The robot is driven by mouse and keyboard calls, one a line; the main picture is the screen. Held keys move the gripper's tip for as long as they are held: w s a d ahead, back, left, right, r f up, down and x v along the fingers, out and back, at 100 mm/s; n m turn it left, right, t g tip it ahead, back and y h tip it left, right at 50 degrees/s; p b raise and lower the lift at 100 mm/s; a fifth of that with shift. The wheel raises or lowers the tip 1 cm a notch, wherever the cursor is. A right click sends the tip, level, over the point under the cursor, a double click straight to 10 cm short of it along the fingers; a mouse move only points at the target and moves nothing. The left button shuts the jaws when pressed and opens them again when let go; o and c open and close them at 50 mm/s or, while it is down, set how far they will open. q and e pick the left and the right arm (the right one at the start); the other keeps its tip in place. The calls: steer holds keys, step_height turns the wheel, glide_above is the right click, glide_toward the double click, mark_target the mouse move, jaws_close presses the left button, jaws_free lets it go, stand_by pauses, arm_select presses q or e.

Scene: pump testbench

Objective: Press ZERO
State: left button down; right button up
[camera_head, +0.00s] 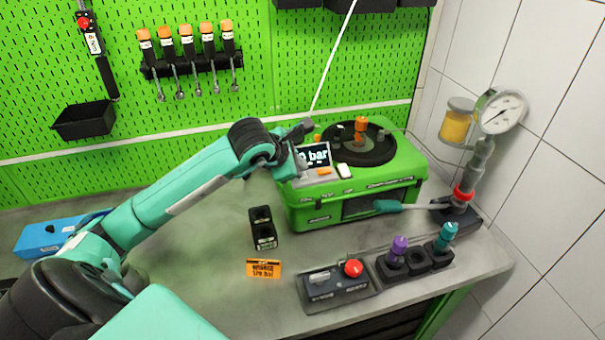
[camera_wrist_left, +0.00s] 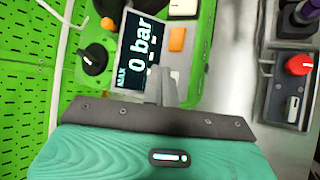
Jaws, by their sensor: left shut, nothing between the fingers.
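The green pump testbench unit (camera_head: 350,195) stands on the bench, with a small display (camera_head: 316,156) reading "bar". In the left wrist view the display (camera_wrist_left: 140,50) reads "0 bar" and "MAX". Beside it are an orange button (camera_head: 324,171) and a white button (camera_head: 344,171); both also show in the left wrist view, orange (camera_wrist_left: 177,39) and white (camera_wrist_left: 183,8). My left gripper (camera_head: 301,164) is shut and empty, its fingertips (camera_wrist_left: 160,78) over the panel next to the display. They partly hide a pale area there; contact is unclear. No ZERO label is readable. My right gripper is not in view.
A control box with a red button (camera_head: 353,267) and a holder with purple (camera_head: 399,245) and teal (camera_head: 447,232) handled pieces stand at the front right. A pressure gauge (camera_head: 500,111) stands right of the unit. A black block (camera_head: 262,228) stands left of the unit.

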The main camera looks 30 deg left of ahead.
arm_select(q)
steer(key=shift+r+p, duration=1.05)
steer(key=shift+r, duration=1.45)
